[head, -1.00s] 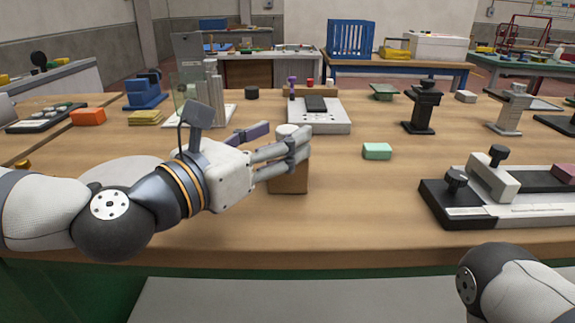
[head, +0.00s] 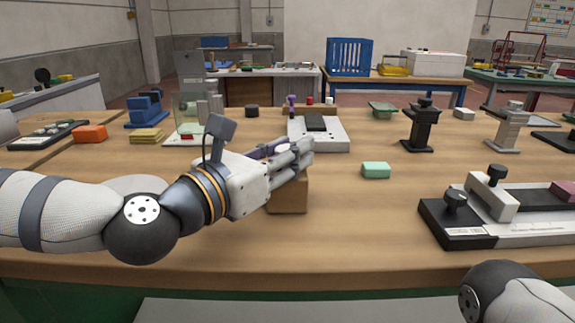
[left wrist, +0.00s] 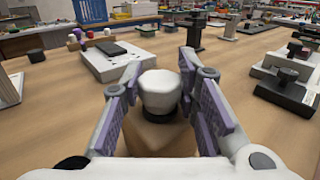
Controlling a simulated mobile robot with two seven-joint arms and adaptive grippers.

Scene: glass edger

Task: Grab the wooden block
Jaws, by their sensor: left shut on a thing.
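The wooden block (head: 288,196) is a brown block standing upright on the near middle of the workbench, with a white rounded knob on top. In the left wrist view, the wooden block (left wrist: 155,140) is below the white knob (left wrist: 160,92), which sits between the purple-padded fingers. My left gripper (head: 298,150) is at the top of the block and is shut on it at the knob; the fingers mostly hide the knob in the head view. My right gripper is out of view; only part of my right arm shows at the lower right.
A mint-green block (head: 376,170) lies right of the wooden block. A black and grey clamp fixture (head: 470,220) stands at the right. A grey device (head: 335,140) is behind the hand.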

